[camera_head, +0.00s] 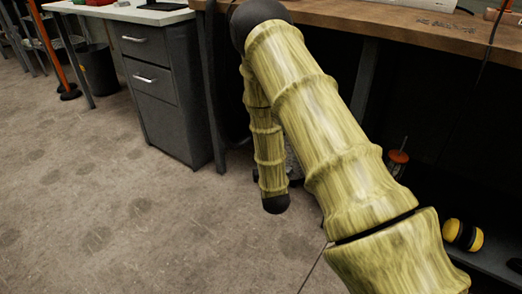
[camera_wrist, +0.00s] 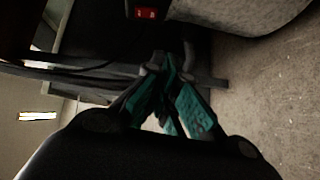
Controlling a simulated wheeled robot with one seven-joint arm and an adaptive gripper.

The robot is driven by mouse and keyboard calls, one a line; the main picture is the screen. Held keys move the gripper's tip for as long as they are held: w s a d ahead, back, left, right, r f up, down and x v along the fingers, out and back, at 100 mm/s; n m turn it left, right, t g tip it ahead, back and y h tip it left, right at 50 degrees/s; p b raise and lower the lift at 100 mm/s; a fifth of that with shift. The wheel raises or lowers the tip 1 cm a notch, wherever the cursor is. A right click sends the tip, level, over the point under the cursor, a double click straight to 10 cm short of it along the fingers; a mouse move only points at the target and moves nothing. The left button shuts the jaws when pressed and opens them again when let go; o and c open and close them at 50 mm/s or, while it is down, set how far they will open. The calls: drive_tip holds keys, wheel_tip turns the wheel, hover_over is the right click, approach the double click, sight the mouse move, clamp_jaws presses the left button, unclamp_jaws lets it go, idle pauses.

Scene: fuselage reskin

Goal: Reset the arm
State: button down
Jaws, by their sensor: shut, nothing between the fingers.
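My arm (camera_head: 315,110), with a green and yellow bamboo-like surface, reaches up from the lower right of the head view to a dark joint and folds back down behind itself. My gripper is not visible in the head view. In the wrist view my gripper (camera_wrist: 166,72) shows dark links and teal finger pads. The fingertips meet and the gripper is shut, with nothing seen between them.
A wooden workbench (camera_head: 400,27) runs across the top right, close to my arm. A grey drawer cabinet (camera_head: 150,75) stands at the left under a white desk top. Yellow ear muffs (camera_head: 462,235) lie on a low shelf at the right.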

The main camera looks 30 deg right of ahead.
drive_tip(key=shift+s, duration=0.1)
idle(0.5)
drive_tip(key=s+a+f+m+g+y+p, duration=0.25)
drive_tip(key=s+a+f+g, duration=0.2)
drive_tip(key=s+f, duration=0.4)
drive_tip(key=s+a+f+m+g+y+p, duration=0.15)
drive_tip(key=s+a+f+m+g, duration=0.25)
drive_tip(key=s+a+f, duration=0.45)
drive_tip(key=s+a+f+m+g+y+p, duration=0.1)
drive_tip(key=s+a+m+g+p, duration=0.2)
drive_tip(key=s, duration=1)
drive_tip(key=s+a+f+m+g+y, duration=0.1)
drive_tip(key=s+a+m+g, duration=0.25)
drive_tip(key=s, duration=0.85)
wheel_tip(320, 180, up, 38)
drive_tip(key=p, duration=3.8)
drive_tip(key=shift+s+d+r+g, duration=0.15)
drive_tip(key=shift+s+r+g, duration=0.05)
drive_tip(key=shift+s+g, duration=0.25)
